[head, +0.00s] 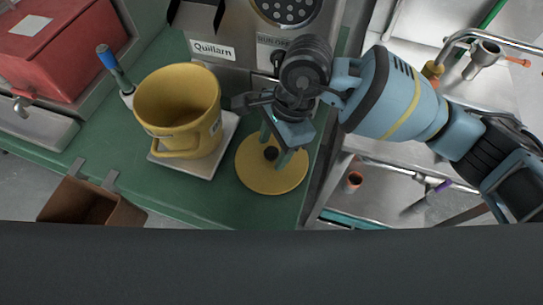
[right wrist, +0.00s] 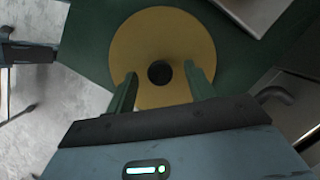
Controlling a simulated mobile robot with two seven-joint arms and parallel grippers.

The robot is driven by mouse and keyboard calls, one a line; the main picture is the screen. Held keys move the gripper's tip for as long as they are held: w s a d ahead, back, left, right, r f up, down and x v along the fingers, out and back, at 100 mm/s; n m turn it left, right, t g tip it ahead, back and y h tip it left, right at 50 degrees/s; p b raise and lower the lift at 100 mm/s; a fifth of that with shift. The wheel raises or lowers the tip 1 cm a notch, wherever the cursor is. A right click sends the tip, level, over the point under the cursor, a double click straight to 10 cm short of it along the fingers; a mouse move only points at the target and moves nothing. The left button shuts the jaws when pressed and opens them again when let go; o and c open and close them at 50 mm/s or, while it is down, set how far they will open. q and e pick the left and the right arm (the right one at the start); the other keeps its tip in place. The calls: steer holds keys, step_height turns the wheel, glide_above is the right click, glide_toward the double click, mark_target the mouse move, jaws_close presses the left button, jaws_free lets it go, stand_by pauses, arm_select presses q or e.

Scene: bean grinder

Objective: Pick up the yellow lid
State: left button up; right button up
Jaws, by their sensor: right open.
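The yellow lid (head: 262,176) is a flat disc with a dark round knob, lying on the green counter to the right of the yellow bucket. My right gripper (head: 281,150) is over the lid with its jaws apart, reaching in from the right. In the right wrist view the lid (right wrist: 160,42) shows ahead, and the dark knob (right wrist: 160,73) lies between the two green fingertips of the right gripper (right wrist: 159,82). I see a gap on each side of the knob. The height of the fingertips above the lid is hard to tell. My left gripper is not in view.
A yellow bucket (head: 178,98) stands on a pale square plate (head: 216,160) left of the lid. The grinder body (head: 212,50) rises behind. A brown bin (head: 88,203) hangs at the front edge of the green counter (head: 50,146). A sink area (head: 400,190) lies right.

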mark_target(266, 156)
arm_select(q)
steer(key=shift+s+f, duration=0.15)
arm_select(e)
steer(key=shift+f, duration=0.2)
steer(key=shift+c, duration=0.7)
steer(key=c, duration=0.9)
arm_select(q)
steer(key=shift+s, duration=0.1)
arm_select(e)
steer(key=shift+c, duration=0.3)
steer(key=shift+r, duration=0.8)
steer(key=shift+s+a+r, duration=0.1)
steer(key=shift+s+r, duration=0.1)
steer(key=shift+r, duration=0.85)
arm_select(q)
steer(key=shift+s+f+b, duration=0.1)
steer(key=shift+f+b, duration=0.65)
steer(key=shift+b, duration=0.1)
arm_select(e)
steer(key=s+a, duration=0.3)
steer(key=s, duration=0.4)
steer(key=s+a+r, duration=0.1)
steer(key=s+a, duration=0.2)
steer(key=s, duration=0.4)
steer(key=shift+s+r, duration=0.15)
steer(key=shift+s, duration=0.1)
